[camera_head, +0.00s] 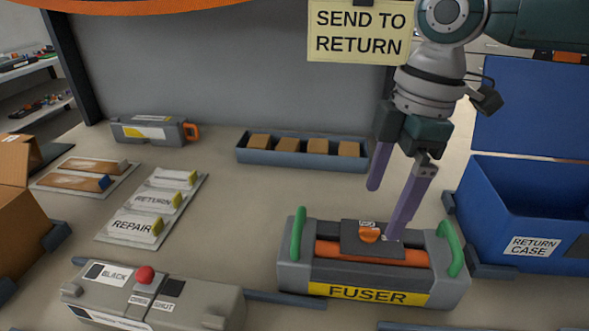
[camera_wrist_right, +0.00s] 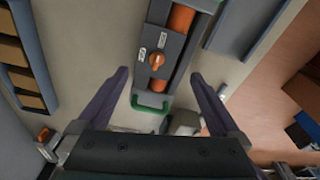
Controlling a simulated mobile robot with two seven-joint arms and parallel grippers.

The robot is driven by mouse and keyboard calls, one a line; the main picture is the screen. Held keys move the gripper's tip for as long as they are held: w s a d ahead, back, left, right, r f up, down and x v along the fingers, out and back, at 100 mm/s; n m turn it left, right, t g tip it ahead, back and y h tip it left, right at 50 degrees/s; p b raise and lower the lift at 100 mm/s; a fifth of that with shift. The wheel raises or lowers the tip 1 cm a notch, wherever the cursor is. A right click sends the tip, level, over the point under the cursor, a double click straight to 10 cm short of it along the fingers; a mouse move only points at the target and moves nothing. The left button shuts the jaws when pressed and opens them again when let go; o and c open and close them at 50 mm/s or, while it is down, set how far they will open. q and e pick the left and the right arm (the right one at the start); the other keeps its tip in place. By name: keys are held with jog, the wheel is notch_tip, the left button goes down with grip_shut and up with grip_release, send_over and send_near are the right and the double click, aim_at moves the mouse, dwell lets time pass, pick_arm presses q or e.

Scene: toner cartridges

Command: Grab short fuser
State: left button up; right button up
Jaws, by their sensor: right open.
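A grey fuser unit (camera_head: 300,268) with an orange roller, green end handles and a yellow FUSER label lies at the front centre of the table. Its dark middle plate carries an orange knob. The unit also shows in the right wrist view (camera_wrist_right: 152,72), running up out of the picture, with one green handle near. My right gripper (camera_head: 382,213) is open and empty, pointing down over the unit; one fingertip appears close to its middle plate, but contact cannot be told. In the right wrist view my gripper (camera_wrist_right: 160,75) has its fingers on either side of the unit's near end.
A blue RETURN CASE (camera_head: 500,215) stands open at right. A grey BLACK cartridge unit (camera_head: 185,300) with a red knob lies front left. Behind are a grey device with an orange handle (camera_head: 150,131), a tray of brown blocks (camera_head: 300,158) and a board of labelled pieces (camera_head: 112,232).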

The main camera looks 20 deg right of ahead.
aim_at(375, 230)
jog(key=f, duration=0.5)
jog(key=shift+w+a+f+b, duration=0.15)
jog(key=shift+w+f+b, duration=0.05)
jog(key=shift+f+b, duration=0.15)
jog(key=c, duration=1.3)
grip_shut()
jog(key=shift+f, duration=0.1)
